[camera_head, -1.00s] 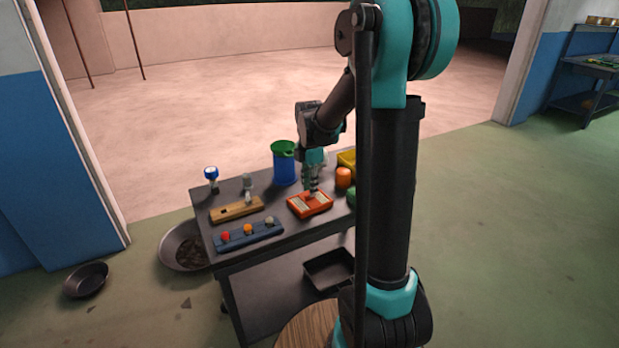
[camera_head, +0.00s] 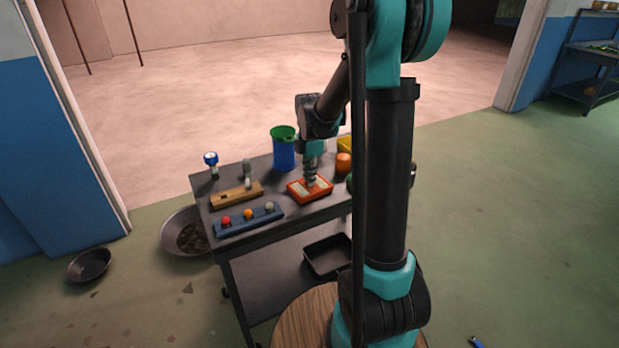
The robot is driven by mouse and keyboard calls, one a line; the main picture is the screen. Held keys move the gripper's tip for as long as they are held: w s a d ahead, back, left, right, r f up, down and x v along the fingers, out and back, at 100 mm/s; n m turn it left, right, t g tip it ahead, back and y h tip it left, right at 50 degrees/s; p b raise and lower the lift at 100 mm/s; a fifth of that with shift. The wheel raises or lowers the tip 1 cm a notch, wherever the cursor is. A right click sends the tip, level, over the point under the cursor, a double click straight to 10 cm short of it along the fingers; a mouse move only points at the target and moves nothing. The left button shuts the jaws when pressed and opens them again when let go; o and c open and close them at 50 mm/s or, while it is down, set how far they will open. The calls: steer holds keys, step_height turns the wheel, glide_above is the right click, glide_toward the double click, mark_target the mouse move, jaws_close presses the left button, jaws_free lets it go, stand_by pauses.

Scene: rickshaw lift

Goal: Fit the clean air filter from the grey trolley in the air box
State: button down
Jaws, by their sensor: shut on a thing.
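An orange rectangular frame with pale panels (camera_head: 297,191), which looks like the air filter, lies on the grey trolley's top (camera_head: 286,220). My gripper (camera_head: 312,183) points down at its middle and is shut on it. The fingertips cover its centre, so the exact grip is hidden. The filter looks flat on the trolley, with no clear gap under it. I cannot make out an air box in this view.
A blue bin with a green rim (camera_head: 284,153) and an orange round thing (camera_head: 343,163) stand close to my gripper. A wooden block (camera_head: 236,195) and a blue rail with coloured knobs (camera_head: 248,220) lie left. Two dark pans (camera_head: 89,265) are on the floor.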

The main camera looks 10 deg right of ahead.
steer(key=shift+r, duration=3.5)
